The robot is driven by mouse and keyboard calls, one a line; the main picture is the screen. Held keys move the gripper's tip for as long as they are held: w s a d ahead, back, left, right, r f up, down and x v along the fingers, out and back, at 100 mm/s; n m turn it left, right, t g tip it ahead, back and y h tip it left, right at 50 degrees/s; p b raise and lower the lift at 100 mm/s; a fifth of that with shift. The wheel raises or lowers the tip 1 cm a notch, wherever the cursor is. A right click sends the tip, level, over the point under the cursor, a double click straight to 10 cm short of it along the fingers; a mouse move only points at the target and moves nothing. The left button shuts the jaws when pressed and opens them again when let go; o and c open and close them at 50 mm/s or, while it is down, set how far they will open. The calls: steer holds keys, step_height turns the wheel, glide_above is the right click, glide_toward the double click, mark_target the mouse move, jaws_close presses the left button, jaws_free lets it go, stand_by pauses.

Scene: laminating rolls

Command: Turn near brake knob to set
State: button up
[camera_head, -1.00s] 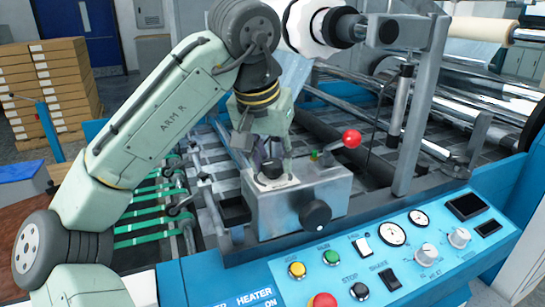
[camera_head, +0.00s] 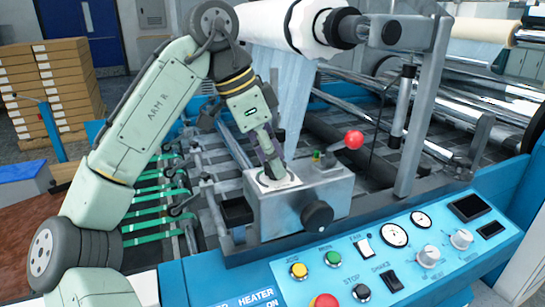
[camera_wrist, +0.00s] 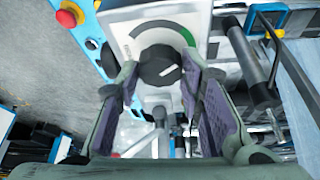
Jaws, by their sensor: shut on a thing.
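The near brake knob (camera_wrist: 158,62) is round and black with a white pointer line. It sits on a pale dial plate (camera_wrist: 122,32) with a dark and green arc. In the wrist view its pointer aims right and slightly up, toward the green side. My gripper (camera_head: 274,173) reaches down at a slant onto the top of the grey metal box (camera_head: 325,190). Its two pads lie on either side of the knob and are shut on it. In the head view the fingers mostly hide the knob; part of the pale dial plate shows around them.
Another black knob (camera_head: 317,214) is on the box's front face. A red ball-ended lever (camera_head: 354,139) stands at its right. A blue control panel (camera_head: 330,290) lies in front.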

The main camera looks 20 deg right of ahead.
steer(key=m+g, duration=0.1)
steer(key=m, duration=0.1)
steer(key=m+g+y, duration=0.1)
steer(key=m, duration=0.2)
steer(key=shift+w+m, duration=0.15)
steer(key=shift+m, duration=0.15)
steer(key=m, duration=0.2)
steer(key=m+g+y, duration=0.1)
steer(key=m, duration=0.2)
steer(key=shift+d+m+y, duration=0.15)
steer(key=shift+m+y, duration=0.15)
steer(key=shift+g, duration=0.3)
steer(key=o, duration=1.2)
steer(key=shift+c, duration=0.2)
